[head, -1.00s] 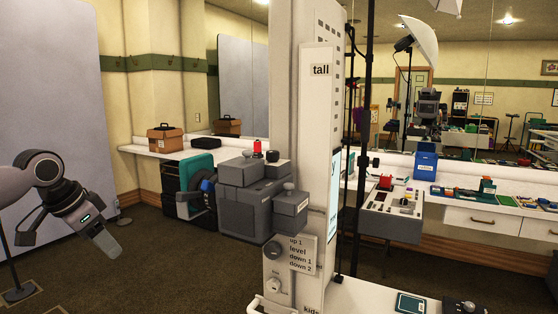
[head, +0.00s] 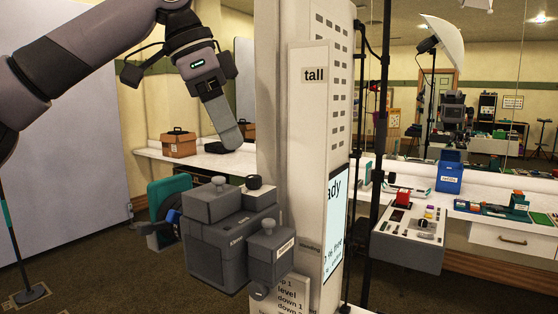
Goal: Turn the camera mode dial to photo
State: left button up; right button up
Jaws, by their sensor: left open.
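My right gripper is not in view.
The white column (head: 313,150) marked "tall" stands close to the right of the camera. A grey control box (head: 405,240) and a blue bin (head: 449,175) are farther right. A brown case (head: 178,144) sits on the back counter. A light stand (head: 375,130) rises behind the column.

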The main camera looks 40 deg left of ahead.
aim_at(251, 177)
pick_arm(q)
jog(key=shift+w+d, duration=0.2)
jog(key=shift+x, duration=3.3)
jog(key=shift+s, duration=0.2)
grip_shut()
